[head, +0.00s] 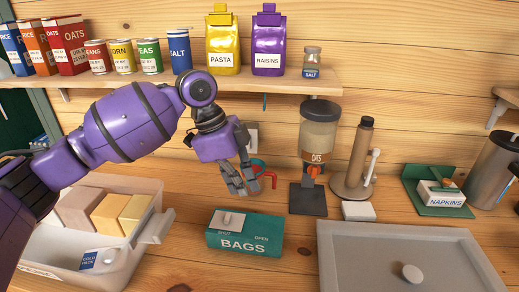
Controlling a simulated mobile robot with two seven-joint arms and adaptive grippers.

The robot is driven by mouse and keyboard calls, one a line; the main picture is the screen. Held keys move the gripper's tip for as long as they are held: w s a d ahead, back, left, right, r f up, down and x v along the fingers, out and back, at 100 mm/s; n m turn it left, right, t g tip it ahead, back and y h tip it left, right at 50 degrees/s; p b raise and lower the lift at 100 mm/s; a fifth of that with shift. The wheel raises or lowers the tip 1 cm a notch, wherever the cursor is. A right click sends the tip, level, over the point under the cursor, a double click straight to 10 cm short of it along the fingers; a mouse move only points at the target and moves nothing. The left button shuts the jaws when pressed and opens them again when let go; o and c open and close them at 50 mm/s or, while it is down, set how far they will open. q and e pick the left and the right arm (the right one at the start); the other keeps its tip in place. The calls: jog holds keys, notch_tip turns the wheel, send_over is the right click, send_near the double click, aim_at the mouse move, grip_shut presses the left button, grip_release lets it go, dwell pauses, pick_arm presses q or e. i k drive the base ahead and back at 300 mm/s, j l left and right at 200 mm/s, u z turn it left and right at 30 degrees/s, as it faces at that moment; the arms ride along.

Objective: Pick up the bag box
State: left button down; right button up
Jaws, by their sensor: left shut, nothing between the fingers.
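The bag box (243,238) is a teal box marked BAGS that lies on the wooden counter in the lower middle of the head view. A pale slider sits on its top, by the words SHUT and OPEN. My left gripper (240,190) is above and behind the box, apart from it, with its fingers pointing down. The fingers are closed with nothing between them. My right gripper is not in the head view.
A grey tray (345,255) is right of the box. A plastic bin (50,245) with boxes stands at left. An oats dispenser (318,140), a brown cylinder (357,155) and a napkin holder (438,190) stand behind. A shelf (240,84) of groceries runs above.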

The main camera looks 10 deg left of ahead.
aim_at(261, 235)
jog(key=k, duration=1)
